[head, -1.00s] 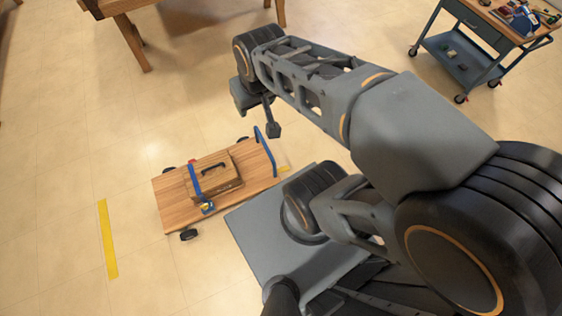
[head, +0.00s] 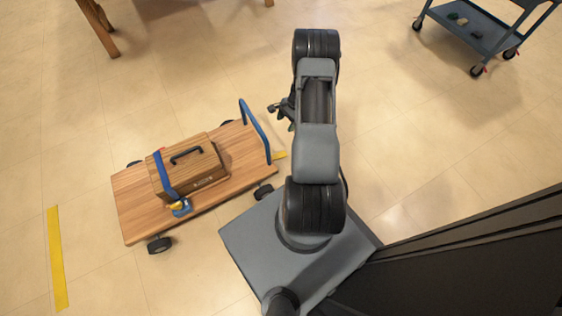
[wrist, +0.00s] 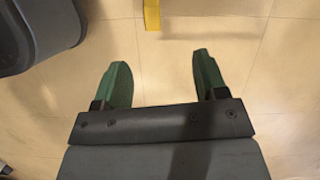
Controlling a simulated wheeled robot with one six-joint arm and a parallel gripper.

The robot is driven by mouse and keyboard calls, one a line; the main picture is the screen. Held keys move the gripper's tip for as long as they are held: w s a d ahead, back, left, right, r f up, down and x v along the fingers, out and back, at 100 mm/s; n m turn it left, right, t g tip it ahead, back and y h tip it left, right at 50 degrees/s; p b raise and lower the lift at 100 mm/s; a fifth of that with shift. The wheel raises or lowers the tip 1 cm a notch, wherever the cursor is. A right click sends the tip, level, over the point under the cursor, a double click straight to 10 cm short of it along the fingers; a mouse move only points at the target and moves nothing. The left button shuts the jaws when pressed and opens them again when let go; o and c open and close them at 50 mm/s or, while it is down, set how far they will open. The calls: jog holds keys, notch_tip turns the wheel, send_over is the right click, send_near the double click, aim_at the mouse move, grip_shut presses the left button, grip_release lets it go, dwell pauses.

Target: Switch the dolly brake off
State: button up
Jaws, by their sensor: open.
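The dolly (head: 137,216) is a wooden platform on black casters with a blue push handle (head: 256,131) at its right end. It stands on the floor left of my base. The near-left caster (head: 160,244) and near-right caster (head: 263,191) show; I cannot make out a brake lever or its setting. My gripper (wrist: 162,64) is open and empty in the wrist view, its two green fingers spread over bare floor. In the head view it is partly hidden by my arm, raised just right of the handle. No dolly part shows in the wrist view.
A wooden case (head: 205,165) with a black handle lies on the dolly under a blue strap (head: 164,172) with a buckle. Yellow tape (head: 57,258) marks the floor at left. A grey cart (head: 478,31) stands at upper right, a wooden table at upper left. Floor between is clear.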

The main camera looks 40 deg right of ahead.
jog(key=m+b, duration=0.2)
send_near(280, 155)
jog(key=b+x, duration=0.5)
jog(key=x, duration=0.4)
jog(key=shift+w+d, duration=0.1)
jog(key=shift+d, duration=0.05)
